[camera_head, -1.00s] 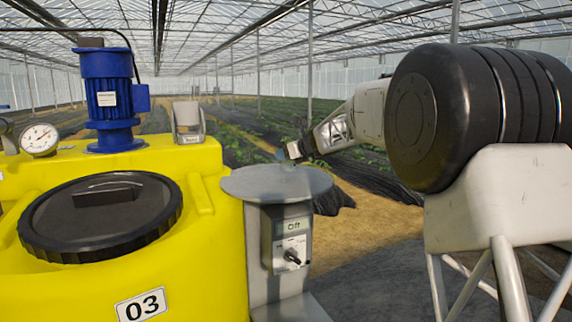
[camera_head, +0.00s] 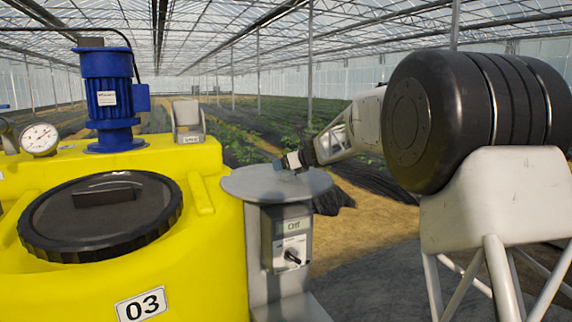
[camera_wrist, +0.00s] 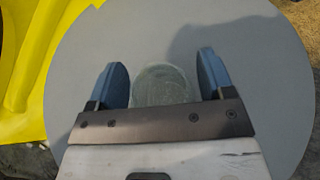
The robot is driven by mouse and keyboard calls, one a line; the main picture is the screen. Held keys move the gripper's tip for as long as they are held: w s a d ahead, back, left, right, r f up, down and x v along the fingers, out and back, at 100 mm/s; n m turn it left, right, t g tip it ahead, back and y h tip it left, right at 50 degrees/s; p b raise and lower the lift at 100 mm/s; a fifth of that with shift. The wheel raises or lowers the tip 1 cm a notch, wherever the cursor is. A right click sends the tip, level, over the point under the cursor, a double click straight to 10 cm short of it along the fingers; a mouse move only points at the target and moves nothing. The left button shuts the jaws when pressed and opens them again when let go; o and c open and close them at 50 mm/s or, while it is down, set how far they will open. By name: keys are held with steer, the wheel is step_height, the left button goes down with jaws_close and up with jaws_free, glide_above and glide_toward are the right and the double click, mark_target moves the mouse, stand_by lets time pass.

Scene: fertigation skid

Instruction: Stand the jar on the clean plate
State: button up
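The plate (camera_head: 240,186) is a round grey disc on top of a grey post. It fills most of the wrist view (camera_wrist: 255,120). A clear, round glass jar (camera_wrist: 165,85) shows from above in the wrist view, over the plate's surface. My gripper (camera_wrist: 165,66) has its two blue fingers spread, one on each side of the jar, with thin gaps showing. In the head view my gripper (camera_head: 284,163) is low over the middle of the plate, and the jar cannot be made out there. I cannot tell whether the jar's base touches the plate.
A yellow tank (camera_head: 215,255) with a black lid (camera_head: 140,220) and blue motor (camera_head: 108,95) stands close on the left. A switch box (camera_head: 292,245) labelled Off is on the post below the plate. The plate's rim around my gripper is clear.

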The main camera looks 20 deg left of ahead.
steer(key=shift+r, duration=0.15)
steer(key=v, duration=1.2)
stand_by(0.4)
steer(key=shift+s, duration=0.1)
stand_by(0.7)
